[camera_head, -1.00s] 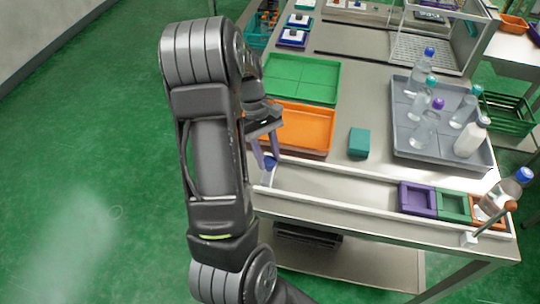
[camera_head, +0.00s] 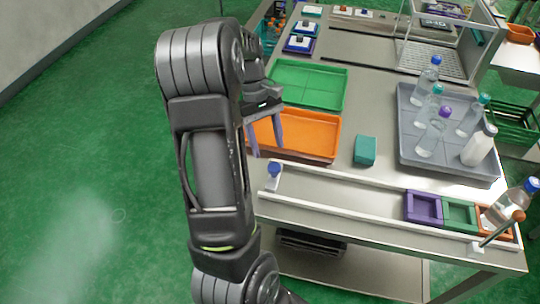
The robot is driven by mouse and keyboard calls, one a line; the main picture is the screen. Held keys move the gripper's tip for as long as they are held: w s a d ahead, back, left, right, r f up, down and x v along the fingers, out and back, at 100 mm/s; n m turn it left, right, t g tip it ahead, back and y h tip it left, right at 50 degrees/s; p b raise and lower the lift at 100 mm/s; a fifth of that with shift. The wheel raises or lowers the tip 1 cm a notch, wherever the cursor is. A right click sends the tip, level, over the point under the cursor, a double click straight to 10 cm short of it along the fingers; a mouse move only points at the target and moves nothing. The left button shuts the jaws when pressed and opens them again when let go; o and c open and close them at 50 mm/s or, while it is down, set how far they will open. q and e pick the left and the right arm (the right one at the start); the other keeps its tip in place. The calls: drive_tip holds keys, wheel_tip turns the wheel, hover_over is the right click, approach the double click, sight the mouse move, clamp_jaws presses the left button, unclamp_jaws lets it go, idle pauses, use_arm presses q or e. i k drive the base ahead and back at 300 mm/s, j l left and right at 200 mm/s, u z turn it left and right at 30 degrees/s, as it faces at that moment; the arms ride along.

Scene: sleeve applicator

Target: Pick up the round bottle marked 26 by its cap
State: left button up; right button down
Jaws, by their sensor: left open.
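Several round bottles stand in the grey tray (camera_head: 411,152): a blue-capped one (camera_head: 427,80), a teal-capped one (camera_head: 424,108), a purple-capped one (camera_head: 433,138), another teal-capped one (camera_head: 471,118) and a white one (camera_head: 478,148). Another blue-capped bottle (camera_head: 506,205) leans at the right end of the rail. No number can be read, so I cannot tell which is 26. A small blue-topped piece (camera_head: 274,171) is at the rail's left end. My left gripper (camera_head: 266,136) is open and empty, over the orange tray's left edge, above the blue-topped piece and far left of the bottles. My right gripper is out of view.
A white-edged rail (camera_head: 335,208) runs along the table front, with purple (camera_head: 423,222), green and orange square holders at its right. A green tray (camera_head: 310,85), an orange tray (camera_head: 320,130) and a teal block (camera_head: 365,150) lie behind.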

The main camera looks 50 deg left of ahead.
sight(520, 197)
drive_tip(key=k, duration=1)
